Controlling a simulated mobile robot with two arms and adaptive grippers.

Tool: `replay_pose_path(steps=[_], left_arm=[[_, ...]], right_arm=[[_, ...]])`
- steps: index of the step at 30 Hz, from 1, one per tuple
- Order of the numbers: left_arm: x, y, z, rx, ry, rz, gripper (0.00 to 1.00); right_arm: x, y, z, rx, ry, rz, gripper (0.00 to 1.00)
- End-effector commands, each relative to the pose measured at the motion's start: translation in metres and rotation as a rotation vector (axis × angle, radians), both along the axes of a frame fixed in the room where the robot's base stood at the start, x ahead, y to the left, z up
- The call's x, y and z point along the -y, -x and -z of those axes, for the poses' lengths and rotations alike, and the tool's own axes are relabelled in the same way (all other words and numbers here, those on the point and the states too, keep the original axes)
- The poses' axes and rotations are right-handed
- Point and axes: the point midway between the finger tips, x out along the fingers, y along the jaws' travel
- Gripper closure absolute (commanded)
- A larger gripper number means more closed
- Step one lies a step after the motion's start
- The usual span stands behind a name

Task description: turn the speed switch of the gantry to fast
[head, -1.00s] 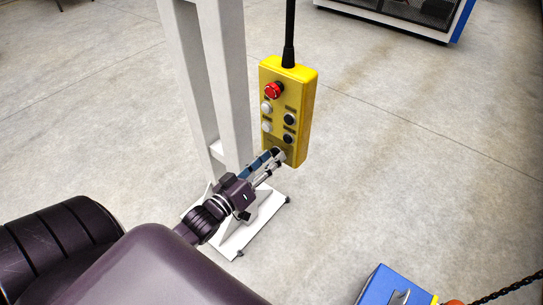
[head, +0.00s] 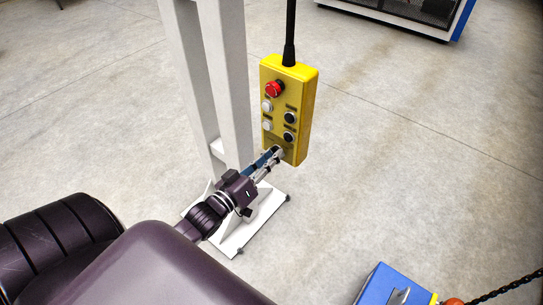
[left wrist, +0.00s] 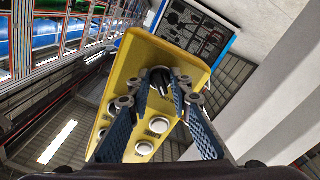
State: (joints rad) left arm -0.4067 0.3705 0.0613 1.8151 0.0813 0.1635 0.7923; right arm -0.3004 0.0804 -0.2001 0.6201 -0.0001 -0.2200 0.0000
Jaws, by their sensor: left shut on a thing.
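The yellow control pendant (head: 298,100) hangs upright from a black cable. It has a red knob (head: 275,89) near the top and rows of white and black buttons below. My left gripper (head: 277,152) reaches its lower end from the lower left. In the left wrist view, its blue-padded fingers (left wrist: 161,80) are shut on the dark round speed switch (left wrist: 160,74) at that end of the pendant. The fingertips partly hide the switch, and its setting cannot be read. My right gripper is not in view.
A white post (head: 226,85) on a floor plate (head: 262,217) stands just left of the pendant. A blue object (head: 385,284) and a dark chain (head: 510,290) are at the lower right.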

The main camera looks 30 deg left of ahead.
Motion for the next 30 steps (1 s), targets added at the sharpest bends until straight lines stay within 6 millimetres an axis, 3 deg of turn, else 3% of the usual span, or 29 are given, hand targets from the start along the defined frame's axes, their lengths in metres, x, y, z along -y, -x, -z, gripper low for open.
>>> replay_pose_path(steps=[11,30], left_arm=[[-0.001,0.0,-0.001,0.015,-0.201,-0.001,1.0],[-0.003,-0.001,-0.001,0.064,-0.805,-0.001,1.0]], right_arm=[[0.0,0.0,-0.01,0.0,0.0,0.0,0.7],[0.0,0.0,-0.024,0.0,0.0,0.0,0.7]])
